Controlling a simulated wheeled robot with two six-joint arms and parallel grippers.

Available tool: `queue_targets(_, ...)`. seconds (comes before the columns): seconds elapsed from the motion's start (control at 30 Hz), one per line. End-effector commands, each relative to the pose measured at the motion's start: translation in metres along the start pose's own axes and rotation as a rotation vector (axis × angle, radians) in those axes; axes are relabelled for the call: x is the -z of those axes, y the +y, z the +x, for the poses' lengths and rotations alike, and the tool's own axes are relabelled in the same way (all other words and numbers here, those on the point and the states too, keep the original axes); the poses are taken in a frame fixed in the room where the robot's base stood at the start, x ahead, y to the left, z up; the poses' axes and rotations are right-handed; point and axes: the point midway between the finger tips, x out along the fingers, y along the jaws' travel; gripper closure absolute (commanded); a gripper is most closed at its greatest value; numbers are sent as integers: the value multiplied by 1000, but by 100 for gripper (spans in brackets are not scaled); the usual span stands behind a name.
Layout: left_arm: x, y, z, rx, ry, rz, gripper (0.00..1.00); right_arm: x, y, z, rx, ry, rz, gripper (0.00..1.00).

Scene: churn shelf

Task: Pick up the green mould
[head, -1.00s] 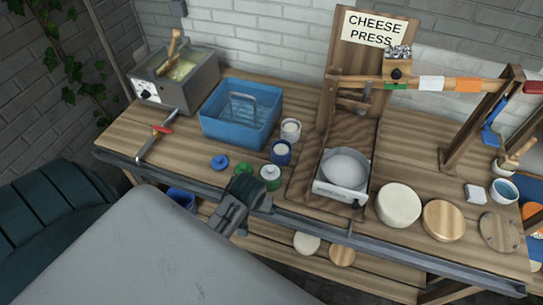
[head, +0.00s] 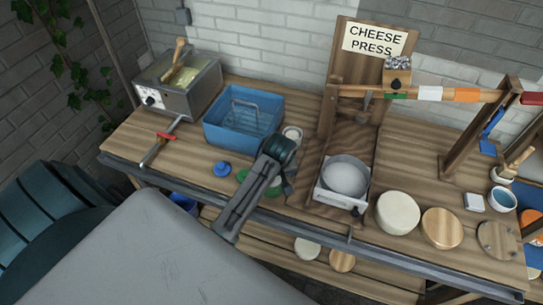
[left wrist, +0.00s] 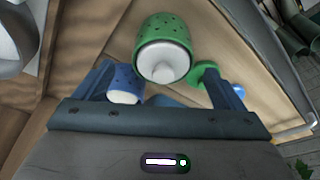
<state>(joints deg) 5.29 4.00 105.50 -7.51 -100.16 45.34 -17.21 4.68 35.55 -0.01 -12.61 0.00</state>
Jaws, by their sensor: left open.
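The green mould (left wrist: 176,32) is a perforated green cup with a white round piece in its mouth. My left gripper (head: 288,186) is over the front of the bench, fingers apart and empty. In the left wrist view the green mould is ahead of the open gripper (left wrist: 165,88), roughly between the finger lines, with no contact visible. A blue mould (left wrist: 124,85) shows by one finger. My right gripper is not in view.
A flat green disc (left wrist: 207,72) and a blue disc (head: 222,169) lie near the green mould. A white mould (head: 293,133) stands behind the arm. A blue tub (head: 211,132) is behind left; the press tray (head: 340,200) is right. The bench edge is in front.

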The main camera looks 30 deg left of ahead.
Motion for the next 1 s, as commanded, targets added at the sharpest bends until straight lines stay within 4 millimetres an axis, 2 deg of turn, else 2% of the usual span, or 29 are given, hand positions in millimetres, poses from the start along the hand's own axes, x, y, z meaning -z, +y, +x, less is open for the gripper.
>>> queue_targets(0.23,0,-3,17,2,-2,2,9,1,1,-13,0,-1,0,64)
queue_targets(0.37,-1,-6,35,3,-3,2,9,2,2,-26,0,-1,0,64)
queue_targets(0.5,-1,-5,53,0,-1,1,9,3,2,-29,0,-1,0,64)
queue_targets(0.8,-1,-5,60,-2,1,1,9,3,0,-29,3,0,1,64)
queue_targets(0.83,-1,-5,60,-2,1,1,11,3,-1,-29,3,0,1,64)
queue_targets(1.0,-1,-5,60,-2,0,1,45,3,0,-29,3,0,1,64)
